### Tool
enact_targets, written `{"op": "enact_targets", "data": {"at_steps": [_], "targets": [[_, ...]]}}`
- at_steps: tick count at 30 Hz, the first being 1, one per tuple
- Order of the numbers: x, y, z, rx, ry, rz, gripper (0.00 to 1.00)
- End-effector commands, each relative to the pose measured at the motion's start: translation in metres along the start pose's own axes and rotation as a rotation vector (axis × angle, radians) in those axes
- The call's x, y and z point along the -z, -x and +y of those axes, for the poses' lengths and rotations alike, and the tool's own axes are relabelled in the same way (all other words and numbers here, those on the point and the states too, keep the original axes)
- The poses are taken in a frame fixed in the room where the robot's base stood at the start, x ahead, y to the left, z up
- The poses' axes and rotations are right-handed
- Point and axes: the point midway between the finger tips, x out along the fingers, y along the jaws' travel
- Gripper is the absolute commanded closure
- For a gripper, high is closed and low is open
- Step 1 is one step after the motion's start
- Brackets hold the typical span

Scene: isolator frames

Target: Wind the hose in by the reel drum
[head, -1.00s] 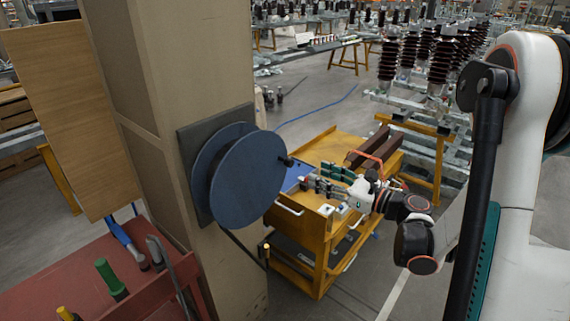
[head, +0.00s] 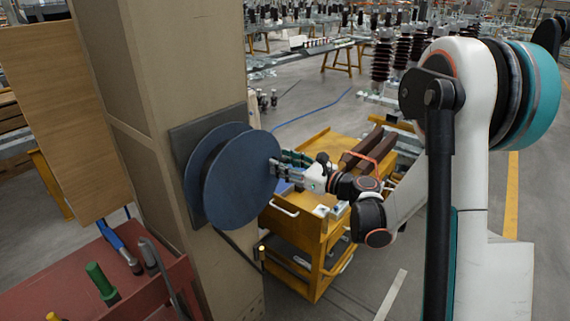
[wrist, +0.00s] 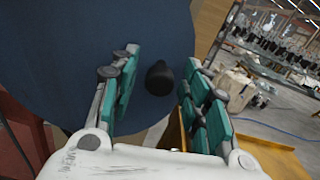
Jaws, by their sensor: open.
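The reel drum (head: 240,178) is a dark blue disc pair on a dark plate fixed to a beige column. Its front disc (wrist: 110,25) fills the upper left of the wrist view. A black crank knob (wrist: 160,77) stands out from the disc near its edge. My gripper (head: 279,168) is open at the disc's right edge. In the wrist view, its green-padded fingers (wrist: 158,92) stand on either side of the knob, with gaps visible. The knob is hidden behind the gripper in the head view. A dark hose (head: 236,248) hangs below the drum.
The beige column (head: 150,120) is left of the drum. A red bench (head: 90,285) with tools is at lower left. Open floor lies right of the cart.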

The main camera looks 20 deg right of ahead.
Motion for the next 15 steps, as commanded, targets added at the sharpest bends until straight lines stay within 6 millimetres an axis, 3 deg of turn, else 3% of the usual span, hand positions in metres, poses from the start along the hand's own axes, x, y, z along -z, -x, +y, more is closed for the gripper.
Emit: {"op": "enact_targets", "data": {"at_steps": [1,7,15], "targets": [[0.0000,0.0002,0.0000,0.000,0.000,0.000,0.57],[0.0000,0.0004,0.0000,0.000,0.000,0.000,1.00],[0.0091,0.0005,-0.0003,0.000,-0.052,-0.002,1.00]]}}
